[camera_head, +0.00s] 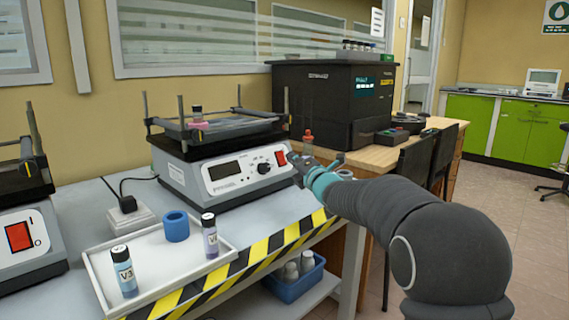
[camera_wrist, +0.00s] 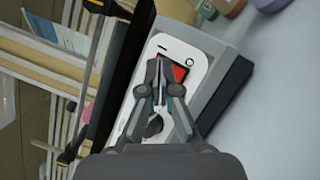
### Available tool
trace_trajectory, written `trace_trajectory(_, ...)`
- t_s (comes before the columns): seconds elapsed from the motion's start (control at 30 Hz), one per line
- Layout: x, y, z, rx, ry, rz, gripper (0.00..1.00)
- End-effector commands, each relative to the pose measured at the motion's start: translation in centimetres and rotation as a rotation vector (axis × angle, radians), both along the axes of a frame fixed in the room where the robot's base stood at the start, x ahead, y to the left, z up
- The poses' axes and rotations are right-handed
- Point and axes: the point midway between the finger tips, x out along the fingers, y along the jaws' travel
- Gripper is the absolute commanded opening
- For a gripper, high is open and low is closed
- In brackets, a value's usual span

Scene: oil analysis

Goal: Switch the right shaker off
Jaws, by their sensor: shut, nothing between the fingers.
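The right shaker (camera_head: 225,165) is a white-fronted unit with a dark top platform, standing on the bench. Its front has a dark display (camera_head: 225,170), a black knob (camera_head: 264,167) and a red rocker switch (camera_head: 281,158) at the right end. My gripper (camera_head: 297,163) is shut and empty, just in front of the switch end of the panel. In the wrist view the fingertips (camera_wrist: 160,66) overlap the red switch (camera_wrist: 180,73) and partly hide it. I cannot tell if they touch it. The knob (camera_wrist: 153,126) shows below the fingers.
The left shaker (camera_head: 30,230) has its own red switch (camera_head: 19,236). A white tray (camera_head: 180,275) holds vial V3 (camera_head: 124,272), another vial (camera_head: 210,236) and a blue ring (camera_head: 176,226). A black analyser (camera_head: 325,95) stands on a wooden table behind.

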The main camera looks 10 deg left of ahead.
Motion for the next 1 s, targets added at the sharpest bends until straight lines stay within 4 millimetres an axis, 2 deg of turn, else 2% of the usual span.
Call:
trace_trajectory(0.6,-2.4,-3.1,2.8,0.0,-0.002,-0.001,0.0)
trace_trajectory(1.0,-2.7,-3.6,3.0,0.01,0.013,-0.011,0.0)
